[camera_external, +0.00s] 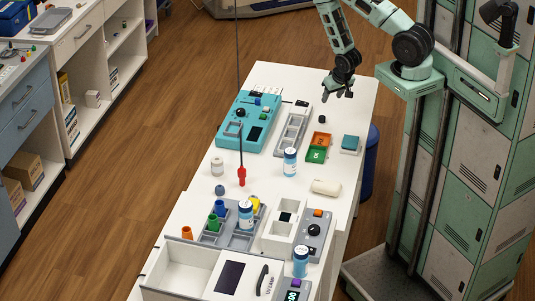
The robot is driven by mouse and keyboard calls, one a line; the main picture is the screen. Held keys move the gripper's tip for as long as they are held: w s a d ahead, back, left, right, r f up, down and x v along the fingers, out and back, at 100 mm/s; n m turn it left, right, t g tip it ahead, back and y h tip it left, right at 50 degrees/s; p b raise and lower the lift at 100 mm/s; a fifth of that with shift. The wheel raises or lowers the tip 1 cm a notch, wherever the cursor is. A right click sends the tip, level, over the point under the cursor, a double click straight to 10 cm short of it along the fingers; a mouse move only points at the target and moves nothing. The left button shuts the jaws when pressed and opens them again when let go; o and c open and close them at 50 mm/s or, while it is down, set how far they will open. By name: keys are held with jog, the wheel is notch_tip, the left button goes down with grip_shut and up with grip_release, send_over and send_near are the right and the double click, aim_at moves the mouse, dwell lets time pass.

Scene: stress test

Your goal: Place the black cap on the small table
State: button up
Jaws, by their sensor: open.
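A small black object that looks like the black cap (322,119) sits on the long white table (352,112), just behind the orange and green tray. My gripper (338,94) is open and empty, pointing down above the far right part of this table. It is above and slightly right of the cap in the picture, apart from it. A second white surface (180,219) adjoins the near end of the long table; I cannot tell which surface is the small table.
A teal device (262,103), a grey rack (291,134), an orange and green tray (317,147), a teal box (350,144) and a blue-white bottle (290,162) stand around the cap. A thin red-based rod (241,176) rises midway. The far right tabletop is fairly clear.

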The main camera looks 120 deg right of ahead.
aim_at(319, 118)
jog(key=b+x, duration=0.6)
jog(key=b, duration=0.1)
jog(key=shift+d+f, duration=0.1)
jog(key=shift+f, duration=0.1)
jog(key=shift+d+p+x, duration=0.1)
jog(key=shift+p+x, duration=0.75)
jog(key=shift+x, duration=0.9)
jog(key=shift+d+p+x, duration=0.15)
jog(key=shift+p+x, duration=0.7)
jog(key=shift+x, duration=0.85)
jog(key=shift+r, duration=0.1)
grip_shut()
jog(key=shift+r, duration=0.15)
notch_tip(319, 118, up, 10)
jog(key=b, duration=0.2)
